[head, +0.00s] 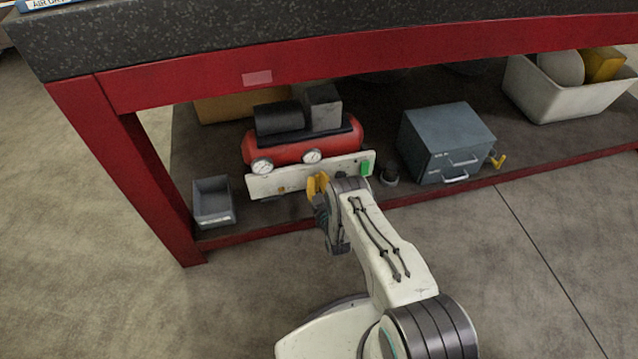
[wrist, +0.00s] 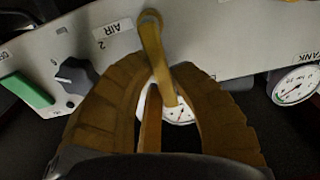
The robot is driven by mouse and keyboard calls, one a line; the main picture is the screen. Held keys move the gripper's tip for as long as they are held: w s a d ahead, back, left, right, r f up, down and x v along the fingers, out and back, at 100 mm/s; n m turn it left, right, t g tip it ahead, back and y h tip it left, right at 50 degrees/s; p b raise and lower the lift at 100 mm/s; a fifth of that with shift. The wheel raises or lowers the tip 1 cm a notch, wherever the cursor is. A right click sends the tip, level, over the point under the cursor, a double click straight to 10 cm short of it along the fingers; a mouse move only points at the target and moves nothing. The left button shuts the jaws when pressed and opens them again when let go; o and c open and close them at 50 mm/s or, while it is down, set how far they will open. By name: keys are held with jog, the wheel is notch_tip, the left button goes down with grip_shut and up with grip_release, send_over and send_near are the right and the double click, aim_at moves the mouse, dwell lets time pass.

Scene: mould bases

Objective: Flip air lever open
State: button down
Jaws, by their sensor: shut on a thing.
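The air lever (wrist: 153,50) is a brass-yellow handle on a pale panel (wrist: 210,35), beside an "AIR" label (wrist: 112,30) in the wrist view. It runs from its round pivot at the top down between the fingers of my gripper (wrist: 164,75). The brown-yellow fingers are shut on the lever, one on each side. In the head view my gripper (head: 318,186) is at the front of the panel (head: 310,176) of the red compressor (head: 300,150), and the lever cannot be made out there. A gauge (wrist: 180,113) is partly hidden behind the lever and fingers.
A dark knob (wrist: 75,75) and a green switch (wrist: 27,90) are left of my gripper in the wrist view; a tank gauge (wrist: 296,86) is right. On the shelf stand a grey bin (head: 213,202) and a grey-blue drawer box (head: 445,143). The red bench frame (head: 350,55) passes above.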

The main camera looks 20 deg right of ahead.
jog(key=c, duration=1.1)
grip_release()
jog(key=shift+o, duration=0.2)
jog(key=s, duration=0.7)
jog(key=shift+s, duration=0.3)
